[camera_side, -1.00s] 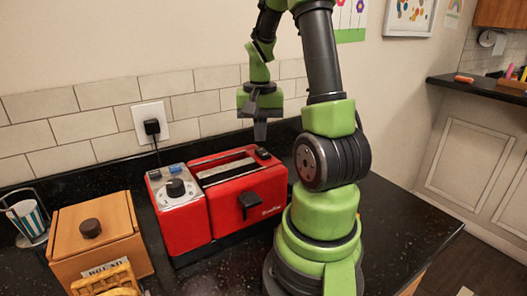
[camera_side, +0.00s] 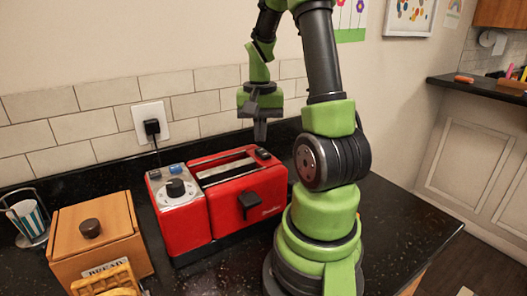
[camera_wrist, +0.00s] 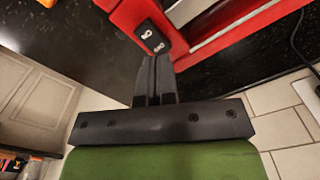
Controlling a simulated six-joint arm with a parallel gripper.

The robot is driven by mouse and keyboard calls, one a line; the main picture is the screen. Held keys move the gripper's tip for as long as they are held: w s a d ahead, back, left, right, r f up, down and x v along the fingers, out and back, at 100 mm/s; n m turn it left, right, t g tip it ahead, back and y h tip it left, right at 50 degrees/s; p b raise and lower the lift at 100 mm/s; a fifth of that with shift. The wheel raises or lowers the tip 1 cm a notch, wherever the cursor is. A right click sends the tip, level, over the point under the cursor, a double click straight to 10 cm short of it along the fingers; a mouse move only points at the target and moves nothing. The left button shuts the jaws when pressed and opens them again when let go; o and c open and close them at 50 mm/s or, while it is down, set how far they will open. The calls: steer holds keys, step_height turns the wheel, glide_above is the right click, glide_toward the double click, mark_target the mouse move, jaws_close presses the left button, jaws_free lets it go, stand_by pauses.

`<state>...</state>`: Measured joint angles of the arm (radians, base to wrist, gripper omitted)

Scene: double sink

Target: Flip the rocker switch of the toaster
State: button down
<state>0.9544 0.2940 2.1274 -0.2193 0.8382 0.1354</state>
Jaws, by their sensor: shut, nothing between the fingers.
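The red toaster (camera_side: 222,226) stands on the dark counter against the backsplash, with a black lever on its front. The rocker switch (camera_wrist: 153,38) is a black plate with white marks on the toaster's top end; it also shows in the side view (camera_side: 263,153) at the back right corner of the top. My gripper (camera_side: 260,138) is shut and empty, pointing down just above the switch. In the wrist view its fingertips (camera_wrist: 157,60) overlap the near edge of the switch. I cannot tell whether they touch it or which way the rocker is tipped.
A wooden bread box (camera_side: 110,247), waffles (camera_side: 105,279) and a striped cup (camera_side: 28,221) stand farther left. A plug and cord (camera_side: 152,128) are behind.

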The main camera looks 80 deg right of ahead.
mark_target(260, 150)
steer(key=shift+f, duration=1.2)
stand_by(0.6)
steer(key=shift+r, duration=3.5)
